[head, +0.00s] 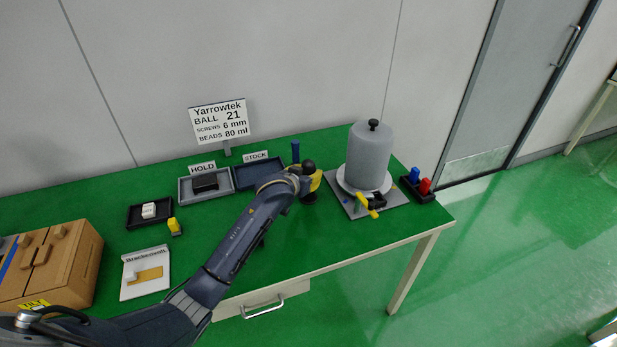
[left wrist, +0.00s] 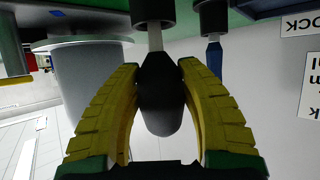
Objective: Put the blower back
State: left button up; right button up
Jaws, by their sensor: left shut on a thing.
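My left gripper (head: 313,184) is at the back right of the green table, between the STOCK tray and the grey bell jar. In the left wrist view the yellow fingers (left wrist: 160,85) are shut around a dark rubber bulb, the blower (left wrist: 160,108). Its pale nozzle (left wrist: 154,38) points at a black cup-shaped holder (left wrist: 153,10). I cannot tell how deep the nozzle is in the cup. In the head view the gripper and arm mostly hide the blower. My right gripper is not in view.
A blue-handled tool (left wrist: 214,58) stands in a second black holder beside the blower. The bell jar (head: 369,160) stands close on the right, with a yellow lever (head: 367,205) on its base. The STOCK tray (head: 257,174) is left of the gripper. The front middle of the table is clear.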

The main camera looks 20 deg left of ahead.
pick_arm(q)
jog(key=shift+f, duration=0.5)
jog(key=shift+f, duration=0.2)
jog(key=o, duration=1.2)
jog(key=shift+c, duration=0.2)
jog(key=shift+r, duration=0.15)
jog(key=shift+s+r, duration=0.1)
jog(key=v, duration=1.1)
jog(key=shift+s, duration=0.4)
jog(key=shift+a+r, duration=0.1)
jog(key=shift+r, duration=0.05)
